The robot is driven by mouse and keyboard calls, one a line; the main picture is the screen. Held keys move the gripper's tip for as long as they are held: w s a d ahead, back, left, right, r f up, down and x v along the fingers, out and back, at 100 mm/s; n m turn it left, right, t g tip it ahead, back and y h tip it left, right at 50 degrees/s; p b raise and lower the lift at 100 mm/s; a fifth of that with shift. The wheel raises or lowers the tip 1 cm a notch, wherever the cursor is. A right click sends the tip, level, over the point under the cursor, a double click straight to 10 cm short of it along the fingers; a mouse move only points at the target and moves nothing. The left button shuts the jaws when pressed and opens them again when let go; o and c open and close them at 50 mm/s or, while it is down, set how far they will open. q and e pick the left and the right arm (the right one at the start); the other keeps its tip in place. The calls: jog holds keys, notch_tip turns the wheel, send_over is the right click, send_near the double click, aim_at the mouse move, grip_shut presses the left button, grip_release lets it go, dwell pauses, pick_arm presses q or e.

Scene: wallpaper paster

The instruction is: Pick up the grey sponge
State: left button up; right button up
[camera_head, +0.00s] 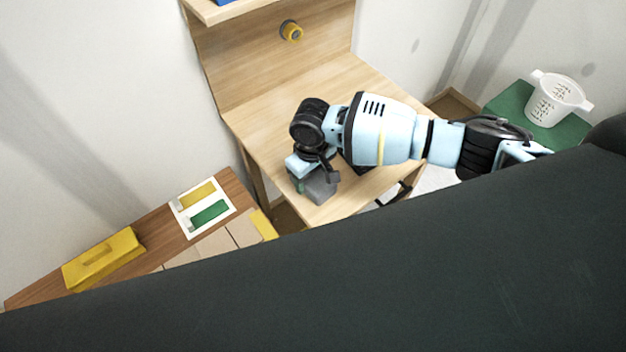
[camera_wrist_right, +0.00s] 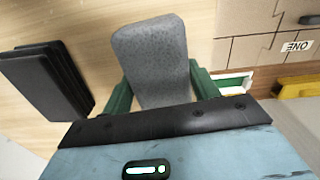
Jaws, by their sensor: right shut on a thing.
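The grey sponge (camera_head: 320,187) is at the near left corner of the wooden table (camera_head: 262,123). My right gripper (camera_head: 312,181) is over it, reaching down from the right. In the right wrist view the sponge (camera_wrist_right: 152,62) is a rounded grey block between the two green fingers (camera_wrist_right: 160,92), which are shut on its sides. I cannot tell whether the sponge still touches the table. My left gripper is not in view.
A black stacked object (camera_wrist_right: 48,82) lies on the table beside the sponge. Left of the table, a brown surface holds a white tray (camera_head: 177,221) and a yellow toolbox (camera_head: 103,260). A white basket (camera_head: 556,98) stands on a green surface at right.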

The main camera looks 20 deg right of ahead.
aim_at(311, 179)
jog(key=shift+c, duration=0.7)
